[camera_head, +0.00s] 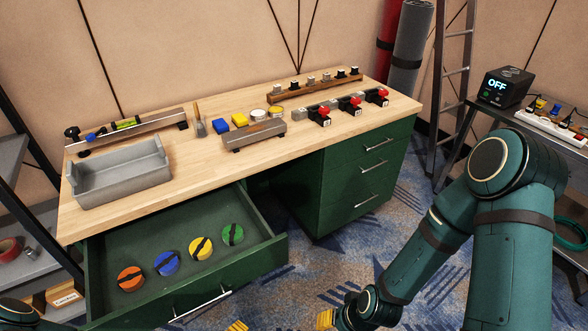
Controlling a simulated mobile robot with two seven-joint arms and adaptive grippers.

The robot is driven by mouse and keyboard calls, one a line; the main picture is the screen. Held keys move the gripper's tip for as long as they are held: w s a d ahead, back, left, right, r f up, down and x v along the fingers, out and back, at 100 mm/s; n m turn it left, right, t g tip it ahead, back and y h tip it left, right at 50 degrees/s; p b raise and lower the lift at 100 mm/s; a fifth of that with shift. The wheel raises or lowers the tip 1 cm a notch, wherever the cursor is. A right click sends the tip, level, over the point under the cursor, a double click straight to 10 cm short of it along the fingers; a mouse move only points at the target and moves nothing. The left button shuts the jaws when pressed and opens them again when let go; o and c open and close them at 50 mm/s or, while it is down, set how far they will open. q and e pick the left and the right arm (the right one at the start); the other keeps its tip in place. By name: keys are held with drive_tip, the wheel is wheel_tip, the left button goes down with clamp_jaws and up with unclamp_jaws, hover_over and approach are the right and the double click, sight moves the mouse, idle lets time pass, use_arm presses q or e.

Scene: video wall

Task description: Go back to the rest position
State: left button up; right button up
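My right arm comes in from the right and bends down to the bottom edge. Part of my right gripper (328,318), with a yellow piece, shows at the bottom, over the carpet and clear of the drawer. Most of it is cut off, so its opening is hidden. A small part of my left arm shows in the bottom left corner. A second yellow tip shows at the bottom edge, just right of the drawer handle; I cannot tell which gripper it belongs to. No held object is visible.
An open green drawer (190,303) holding several coloured round pieces juts from the wooden desk (205,174). A grey tray (118,172) and small parts stand on top. A shelf is at left. A ladder (455,70) and side table with an OFF box (503,87) are at right.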

use_arm(q)
drive_tip(key=d+r+m+g+y, duration=0.2)
drive_tip(key=d+r+m+g, duration=0.3)
drive_tip(key=m+g, duration=0.3)
drive_tip(key=shift+w+r+m, duration=0.3)
drive_tip(key=shift+r+m, duration=0.2)
drive_tip(key=shift+r, duration=0.2)
idle(0.8)
